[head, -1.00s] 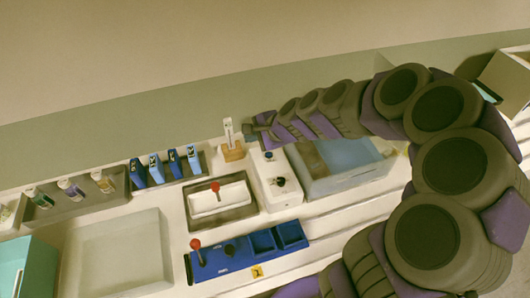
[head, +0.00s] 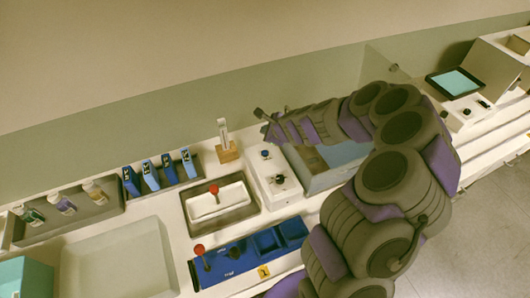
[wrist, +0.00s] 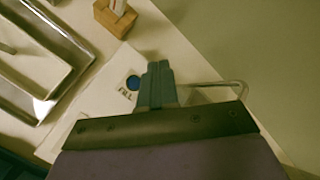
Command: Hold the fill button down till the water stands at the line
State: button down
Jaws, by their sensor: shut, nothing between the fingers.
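The blue fill button (head: 264,154) sits on a white box (head: 267,188) in the head view. In the wrist view the fill button (wrist: 132,82) shows beside a "FILL" label. My gripper (wrist: 158,66) is shut and empty, with its fingertips just right of the button in that picture; I cannot tell their height above the box. In the head view my gripper (head: 264,117) appears beyond the button. A clear tank with bluish water (head: 345,154) stands right of the box, partly hidden by my arm. I cannot make out a line on it.
A black knob (head: 279,179) is on the same box. A wooden block (head: 228,152) holding a white stick stands behind left. A metal tray with a red-topped lever (head: 214,190) is at left. A thin bent rod (wrist: 235,84) lies right of my fingers in the wrist view.

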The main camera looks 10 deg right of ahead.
jog(key=b, duration=0.7)
send_over(266, 154)
notch_tip(266, 154, down, 7)
jog(key=shift+f, duration=0.2)
jog(key=shift+a+f, duration=0.1)
jog(key=shift+f, duration=0.65)
jog(key=shift+s+f, duration=0.1)
jog(key=shift+f, duration=0.05)
dwell(0.9)
jog(key=shift+f, duration=0.2)
jog(key=shift+f+b, duration=0.35)
jog(key=shift+b, duration=0.1)
dwell(4.3)
